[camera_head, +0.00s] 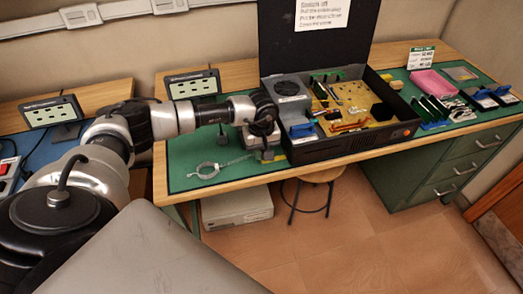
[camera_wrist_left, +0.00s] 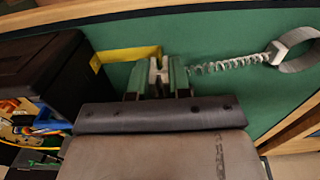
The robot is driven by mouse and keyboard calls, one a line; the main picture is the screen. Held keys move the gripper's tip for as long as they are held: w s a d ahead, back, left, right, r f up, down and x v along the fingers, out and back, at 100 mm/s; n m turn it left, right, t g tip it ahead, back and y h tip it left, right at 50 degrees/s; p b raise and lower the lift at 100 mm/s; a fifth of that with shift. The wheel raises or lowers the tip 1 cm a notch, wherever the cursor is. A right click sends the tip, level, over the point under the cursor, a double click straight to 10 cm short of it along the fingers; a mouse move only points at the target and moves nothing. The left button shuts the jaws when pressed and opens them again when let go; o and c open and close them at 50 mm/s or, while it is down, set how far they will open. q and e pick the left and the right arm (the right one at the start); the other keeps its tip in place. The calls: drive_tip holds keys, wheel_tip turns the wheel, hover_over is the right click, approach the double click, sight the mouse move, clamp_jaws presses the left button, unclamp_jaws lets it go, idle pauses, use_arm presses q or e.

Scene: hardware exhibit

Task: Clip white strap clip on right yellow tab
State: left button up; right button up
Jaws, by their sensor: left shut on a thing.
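My left gripper (camera_head: 265,154) reaches down over the green mat beside the open black computer case. In the left wrist view its fingers (camera_wrist_left: 159,78) are shut on the white strap clip (camera_wrist_left: 158,68). A coiled cord (camera_wrist_left: 225,66) runs from near the clip to the grey wrist strap loop (camera_wrist_left: 298,48). The loop (camera_head: 207,170) lies on the mat in the head view. A yellow strip (camera_wrist_left: 128,54) lies between the gripper and the case, and a bit of yellow (camera_head: 280,157) shows beside the gripper in the head view. Whether clip and yellow touch is unclear. My right gripper is out of view.
The black case (camera_head: 350,148) with circuit boards stands right of the gripper, its lid raised. A pink box (camera_head: 432,83) and parts trays lie farther right. The mat (camera_head: 225,177) around the strap is clear. A stool (camera_head: 318,176) stands below the bench.

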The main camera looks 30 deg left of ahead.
use_arm(q)
drive_tip(key=shift+f+b, duration=0.9)
drive_tip(key=shift+f, duration=0.2)
idle(0.3)
drive_tip(key=o, duration=0.8)
drive_tip(key=shift+o, duration=0.2)
drive_tip(key=shift+o, duration=1.4)
drive_tip(key=shift+r+p, duration=0.3)
drive_tip(key=shift+r, duration=0.35)
drive_tip(key=shift+r, duration=0.1)
drive_tip(key=shift+r+p, duration=1.85)
drive_tip(key=shift+r, duration=1.1)
